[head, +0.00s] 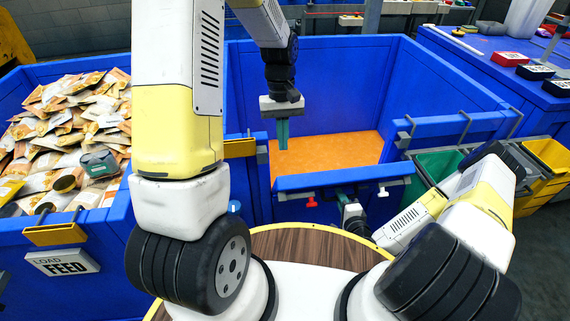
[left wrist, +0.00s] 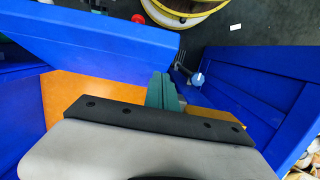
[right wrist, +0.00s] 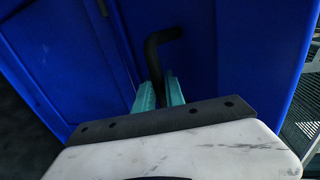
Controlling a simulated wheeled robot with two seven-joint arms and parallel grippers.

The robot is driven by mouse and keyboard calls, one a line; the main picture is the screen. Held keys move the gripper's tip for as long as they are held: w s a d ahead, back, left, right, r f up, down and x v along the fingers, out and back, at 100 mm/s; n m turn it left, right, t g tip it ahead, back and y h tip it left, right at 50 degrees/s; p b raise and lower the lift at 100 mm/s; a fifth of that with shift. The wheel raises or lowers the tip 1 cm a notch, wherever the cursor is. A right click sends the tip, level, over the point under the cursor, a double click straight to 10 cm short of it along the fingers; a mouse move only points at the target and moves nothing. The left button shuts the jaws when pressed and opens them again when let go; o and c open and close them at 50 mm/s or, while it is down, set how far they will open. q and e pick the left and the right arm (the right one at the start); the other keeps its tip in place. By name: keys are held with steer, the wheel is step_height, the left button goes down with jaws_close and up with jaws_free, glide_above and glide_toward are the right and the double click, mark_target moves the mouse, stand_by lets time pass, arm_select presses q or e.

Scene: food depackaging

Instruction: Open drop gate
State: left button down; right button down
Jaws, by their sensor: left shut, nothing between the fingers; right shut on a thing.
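The drop gate (head: 345,177) is a blue panel across the front of a blue bin with an orange floor (head: 330,153). It also shows at upper left in the left wrist view (left wrist: 95,42). My right gripper (head: 345,196) is low at the gate's front face. In the right wrist view its teal fingers (right wrist: 160,92) are shut on a black bent handle (right wrist: 158,48) beside a blue panel. My left gripper (head: 283,135) hangs inside the bin above the orange floor, pointing down behind the gate. Its teal fingers (left wrist: 163,92) are shut and empty.
A blue feed bin (head: 98,232) full of pouches stands at left. Green (head: 437,166) and yellow (head: 548,160) bins stand at right. My left arm covers part of the view.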

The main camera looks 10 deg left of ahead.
mark_target(285, 176)
steer(key=shift+r, duration=0.1)
arm_select(q)
steer(key=s+f, duration=0.2)
steer(key=f, duration=0.1)
steer(key=d+f, duration=0.1)
steer(key=f, duration=0.1)
steer(key=shift+s, duration=0.4)
steer(key=shift+s+d+f, duration=0.1)
steer(key=shift+s+f, duration=0.25)
steer(key=shift+s, duration=0.1)
